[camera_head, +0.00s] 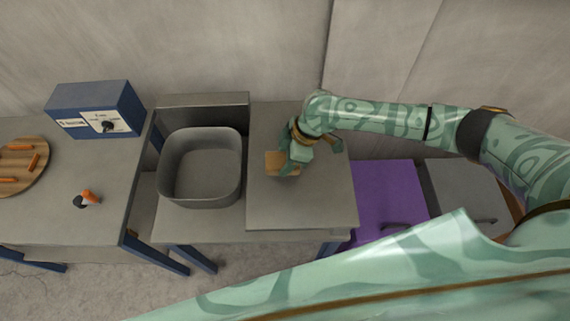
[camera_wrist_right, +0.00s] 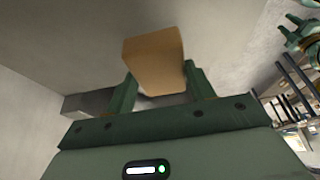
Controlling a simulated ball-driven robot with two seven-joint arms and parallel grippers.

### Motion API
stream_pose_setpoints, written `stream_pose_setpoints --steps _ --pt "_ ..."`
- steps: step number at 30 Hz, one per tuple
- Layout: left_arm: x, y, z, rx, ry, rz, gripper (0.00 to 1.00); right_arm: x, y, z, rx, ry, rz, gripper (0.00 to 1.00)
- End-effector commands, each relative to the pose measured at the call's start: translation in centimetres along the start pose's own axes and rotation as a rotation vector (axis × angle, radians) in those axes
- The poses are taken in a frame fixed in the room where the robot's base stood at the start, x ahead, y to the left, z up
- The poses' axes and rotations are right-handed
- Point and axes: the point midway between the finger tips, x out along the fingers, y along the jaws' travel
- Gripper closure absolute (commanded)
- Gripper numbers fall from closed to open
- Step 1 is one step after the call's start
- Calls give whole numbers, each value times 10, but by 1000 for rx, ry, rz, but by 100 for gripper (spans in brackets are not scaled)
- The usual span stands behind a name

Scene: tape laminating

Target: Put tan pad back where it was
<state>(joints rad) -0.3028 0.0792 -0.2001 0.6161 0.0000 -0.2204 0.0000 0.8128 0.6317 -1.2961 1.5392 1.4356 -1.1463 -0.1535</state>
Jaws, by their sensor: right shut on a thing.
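The tan pad (camera_head: 275,163) is a small tan block over the bare top of the table right of the sink. It also shows in the right wrist view (camera_wrist_right: 153,60), between the fingers. My right gripper (camera_head: 288,165) is shut on the tan pad; its fingers (camera_wrist_right: 160,85) stand on either side of the pad. Whether the pad touches the table top cannot be told. My left gripper is not clearly visible in the head view.
A grey basin (camera_head: 201,168) stands just left of the table top (camera_head: 315,205). Farther left are a blue control box (camera_head: 97,108), a round wooden board (camera_head: 22,165) with orange pieces, and an orange-and-black item (camera_head: 88,198). A purple cabinet (camera_head: 388,195) stands to the right.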

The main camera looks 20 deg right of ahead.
Motion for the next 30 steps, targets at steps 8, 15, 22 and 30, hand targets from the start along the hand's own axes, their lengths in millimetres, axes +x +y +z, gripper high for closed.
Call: stream_pose_setpoints --steps 8,15,22,30 --pt "12 0 -1 0 2 0 64 22 15 8 1 -1 -1 68" --pt "18 0 0 0 1 1 64 45 14 18 -2 -1 0 68" --pt "19 0 0 0 1 0 64 45 14 18 -1 -1 0 68" --pt "18 0 0 0 1 0 64 45 14 18 -1 -1 0 25"
